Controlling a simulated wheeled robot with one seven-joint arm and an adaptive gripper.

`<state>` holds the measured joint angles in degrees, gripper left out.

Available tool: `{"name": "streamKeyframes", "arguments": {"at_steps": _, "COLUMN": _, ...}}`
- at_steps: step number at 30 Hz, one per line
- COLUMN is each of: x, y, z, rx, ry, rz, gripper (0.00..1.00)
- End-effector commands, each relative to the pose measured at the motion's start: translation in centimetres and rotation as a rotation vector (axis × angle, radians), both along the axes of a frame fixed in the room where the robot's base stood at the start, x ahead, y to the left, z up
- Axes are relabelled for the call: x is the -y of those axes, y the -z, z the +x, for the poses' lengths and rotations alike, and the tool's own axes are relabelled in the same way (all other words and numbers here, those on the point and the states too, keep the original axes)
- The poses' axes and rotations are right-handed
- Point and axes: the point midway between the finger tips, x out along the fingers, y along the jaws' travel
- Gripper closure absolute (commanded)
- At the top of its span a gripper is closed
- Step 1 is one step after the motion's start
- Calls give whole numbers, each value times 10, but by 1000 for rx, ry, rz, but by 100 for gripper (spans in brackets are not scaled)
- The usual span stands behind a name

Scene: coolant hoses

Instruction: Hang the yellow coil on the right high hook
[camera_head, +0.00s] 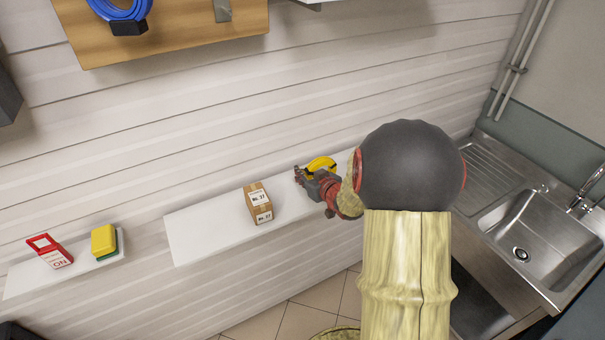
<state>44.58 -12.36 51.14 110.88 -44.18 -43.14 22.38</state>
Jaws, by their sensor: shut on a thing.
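The yellow coil (321,164) shows as a small yellow arc at my gripper, above the right part of the white shelf (195,233). My gripper (304,174) is shut on the coil. My arm hides part of the shelf behind it. A wooden board (180,42) is on the wall at the top left. A blue coil (122,10) hangs on it, cut off by the top edge. A grey metal hook (222,10) on the board's right part is bare where it shows; its upper part is out of frame.
A cardboard box (258,203) stands on the shelf left of my gripper. A steel sink (540,235) is at right. The wall between board and shelf is clear.

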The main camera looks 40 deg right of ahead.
Motion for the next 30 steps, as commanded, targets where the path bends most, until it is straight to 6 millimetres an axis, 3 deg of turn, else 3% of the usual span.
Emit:
{"name": "streamKeyframes", "arguments": {"at_steps": 5, "x": 0, "y": 4, "z": 0, "rx": 1, "ry": 0, "rz": 0, "gripper": 100}}
{"name": "streamKeyframes", "arguments": {"at_steps": 6, "x": 0, "y": 4, "z": 0, "rx": -1, "ry": 0, "rz": 0, "gripper": 86}}
{"name": "streamKeyframes", "arguments": {"at_steps": 17, "x": 0, "y": 3, "z": 0, "rx": -1, "ry": 0, "rz": 0, "gripper": 66}}
{"name": "streamKeyframes", "arguments": {"at_steps": 27, "x": 0, "y": 5, "z": 0, "rx": -1, "ry": 0, "rz": 0, "gripper": 66}}
{"name": "streamKeyframes", "arguments": {"at_steps": 30, "x": -1, "y": -1, "z": -10, "rx": 0, "ry": 1, "rz": -2, "gripper": 66}}
